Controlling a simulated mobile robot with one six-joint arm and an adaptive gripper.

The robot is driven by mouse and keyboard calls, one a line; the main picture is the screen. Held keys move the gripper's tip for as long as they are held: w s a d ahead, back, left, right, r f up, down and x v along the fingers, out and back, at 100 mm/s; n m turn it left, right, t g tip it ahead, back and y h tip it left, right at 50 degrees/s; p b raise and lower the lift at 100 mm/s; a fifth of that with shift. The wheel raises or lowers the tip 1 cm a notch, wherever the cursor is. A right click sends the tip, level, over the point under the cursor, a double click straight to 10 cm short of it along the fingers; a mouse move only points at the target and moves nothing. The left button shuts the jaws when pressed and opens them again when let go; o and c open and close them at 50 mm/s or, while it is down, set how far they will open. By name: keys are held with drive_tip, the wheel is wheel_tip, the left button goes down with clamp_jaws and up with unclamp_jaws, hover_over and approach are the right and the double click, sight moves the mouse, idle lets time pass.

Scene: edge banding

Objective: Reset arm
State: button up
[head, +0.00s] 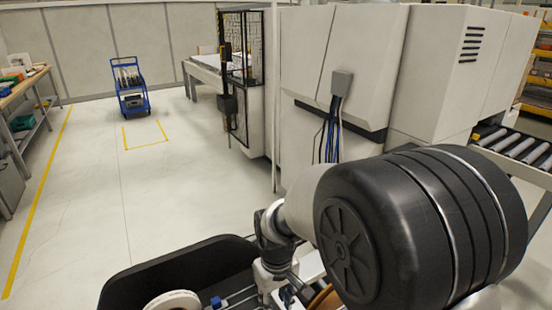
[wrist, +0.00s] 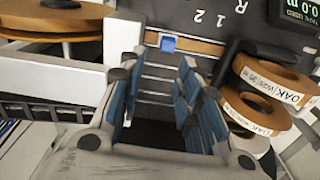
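My gripper (wrist: 158,78) is open in the wrist view, with blue pads on its two fingers and nothing between them. Beyond the fingers is a dark panel (wrist: 205,20) marked with "1", "2" and "R". In the head view my arm fills the lower right, and its large black joint hides much of what lies behind. The gripper end is low in the picture and partly hidden there.
Brown rolls labelled OAK (wrist: 276,82) sit right of my fingers; another brown roll (wrist: 60,20) is upper left. A white roll (head: 174,301) lies in a black tray (head: 180,265). A white machine (head: 345,50) stands ahead. Floor to the left is clear before a blue cart (head: 130,88).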

drive_tip(key=s+d+r+m+t, duration=0.2)
drive_tip(key=s+d+r+m, duration=0.1)
drive_tip(key=s+d+r, duration=0.4)
drive_tip(key=s+d+r+m+t, duration=0.2)
drive_tip(key=s+d+r, duration=0.5)
drive_tip(key=s+r, duration=0.3)
drive_tip(key=shift+s+d+r+m, duration=0.2)
drive_tip(key=shift+s+m, duration=0.2)
drive_tip(key=shift+s, duration=0.8)
drive_tip(key=shift+c, duration=0.2)
idle(1.1)
